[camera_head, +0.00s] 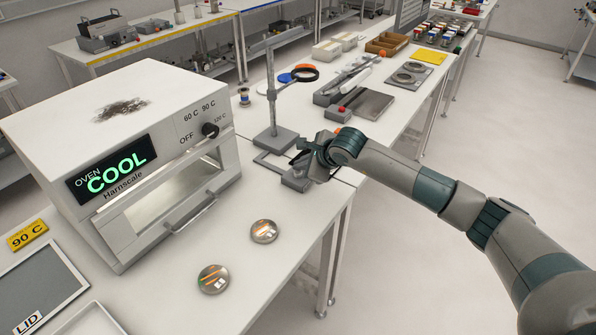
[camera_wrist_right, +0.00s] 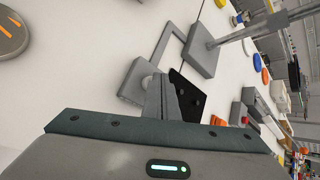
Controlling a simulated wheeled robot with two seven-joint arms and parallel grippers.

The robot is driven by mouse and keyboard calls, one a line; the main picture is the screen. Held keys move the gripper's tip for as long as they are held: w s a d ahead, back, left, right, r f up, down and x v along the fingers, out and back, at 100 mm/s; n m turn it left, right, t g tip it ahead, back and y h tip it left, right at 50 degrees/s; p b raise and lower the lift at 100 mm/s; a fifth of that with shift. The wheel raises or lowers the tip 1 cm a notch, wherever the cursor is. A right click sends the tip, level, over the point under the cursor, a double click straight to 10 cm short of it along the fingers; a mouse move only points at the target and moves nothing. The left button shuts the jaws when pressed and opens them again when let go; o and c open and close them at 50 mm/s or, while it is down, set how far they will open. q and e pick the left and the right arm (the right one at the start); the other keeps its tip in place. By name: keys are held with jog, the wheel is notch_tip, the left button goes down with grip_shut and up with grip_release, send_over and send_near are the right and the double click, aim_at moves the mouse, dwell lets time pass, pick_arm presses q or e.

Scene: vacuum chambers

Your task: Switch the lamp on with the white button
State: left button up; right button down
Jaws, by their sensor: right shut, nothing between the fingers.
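The lamp is a grey stand with an upright post and a dark ring head (camera_head: 304,73) on a square base (camera_head: 275,139). No light shows at its head. A small grey switch box (camera_head: 296,183) lies in front of the base, partly hidden by my gripper. In the wrist view the box (camera_wrist_right: 132,88) shows beside the lamp base (camera_wrist_right: 199,52). A pale round patch, apparently the white button (camera_wrist_right: 147,80), is partly covered by my fingertips. My right gripper (camera_head: 303,164) is shut and empty, its tips at the button; I cannot tell whether they touch it. My left gripper is out of view.
An oven (camera_head: 140,150) reading COOL stands to the left. Two round metal discs (camera_head: 264,231) (camera_head: 213,279) lie on the front table. A small box with a red button (camera_head: 341,111) and a grey plate (camera_head: 366,104) sit behind my right wrist.

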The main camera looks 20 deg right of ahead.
jog(key=shift+f+b, duration=0.35)
dwell(0.5)
jog(key=shift+r, duration=0.8)
jog(key=shift+r, duration=0.1)
jog(key=shift+r+p, duration=1.1)
jog(key=shift+r, duration=1.85)
